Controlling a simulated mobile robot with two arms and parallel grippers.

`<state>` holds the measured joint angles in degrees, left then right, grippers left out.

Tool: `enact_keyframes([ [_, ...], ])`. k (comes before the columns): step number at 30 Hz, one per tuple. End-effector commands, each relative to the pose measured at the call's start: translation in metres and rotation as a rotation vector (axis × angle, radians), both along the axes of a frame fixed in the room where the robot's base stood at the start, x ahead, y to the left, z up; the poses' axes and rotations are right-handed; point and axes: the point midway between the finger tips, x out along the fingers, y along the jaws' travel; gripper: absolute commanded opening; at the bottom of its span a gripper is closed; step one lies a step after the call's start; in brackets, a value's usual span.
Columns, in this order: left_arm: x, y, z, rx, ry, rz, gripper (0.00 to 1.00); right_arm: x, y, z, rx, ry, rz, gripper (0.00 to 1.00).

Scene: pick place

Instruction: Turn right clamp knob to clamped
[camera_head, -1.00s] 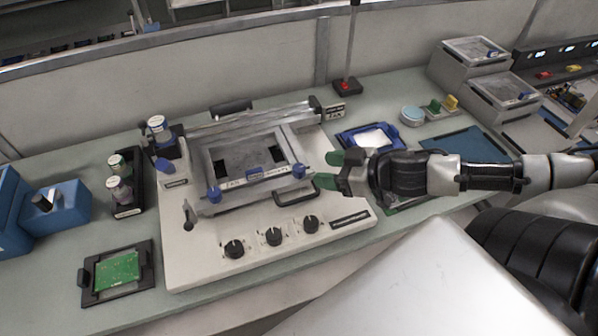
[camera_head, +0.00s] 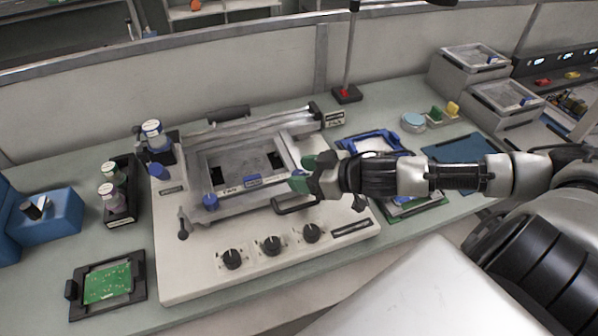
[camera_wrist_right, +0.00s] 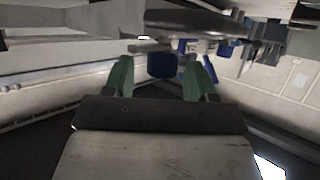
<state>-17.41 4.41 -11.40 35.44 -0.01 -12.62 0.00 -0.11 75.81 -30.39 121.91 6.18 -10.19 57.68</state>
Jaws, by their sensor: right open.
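The printer's clamping frame (camera_head: 190,213) has a blue left clamp knob (camera_head: 210,202) at its front left corner. The right clamp knob, at the front right corner, is mostly hidden by my right gripper (camera_head: 303,172) in the head view. In the right wrist view, a blue knob (camera_wrist_right: 161,65) shows between the green fingertips of my right gripper (camera_wrist_right: 162,76). The fingers are open, with gaps on both sides of this knob. Whether they reach around it in depth, I cannot tell. My left gripper is not in view.
The white base (camera_head: 190,277) carries several black dials (camera_head: 271,245) at its front. A black handle (camera_head: 296,205) sits just below my right gripper. A blue tray (camera_head: 372,143) lies right of the machine. A green board (camera_head: 108,282) lies in a black holder at front left.

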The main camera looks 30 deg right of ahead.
Motion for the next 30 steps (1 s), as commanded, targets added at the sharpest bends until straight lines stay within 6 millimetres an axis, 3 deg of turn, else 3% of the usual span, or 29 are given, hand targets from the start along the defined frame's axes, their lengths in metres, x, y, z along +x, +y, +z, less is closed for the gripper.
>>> enact_keyframes([
  [19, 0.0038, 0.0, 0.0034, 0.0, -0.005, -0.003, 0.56, 0.0097, 0.0078, -0.0047, -0.003, 0.001, 0.005, 0.55],
  [28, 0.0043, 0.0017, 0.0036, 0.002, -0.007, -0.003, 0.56, 0.0097, 0.0077, -0.0045, -0.002, 0.0, 0.005, 0.09],
  [30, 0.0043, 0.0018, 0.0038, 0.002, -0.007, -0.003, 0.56, 0.0098, 0.0077, -0.0043, -0.002, 0.0, 0.005, 0.07],
])
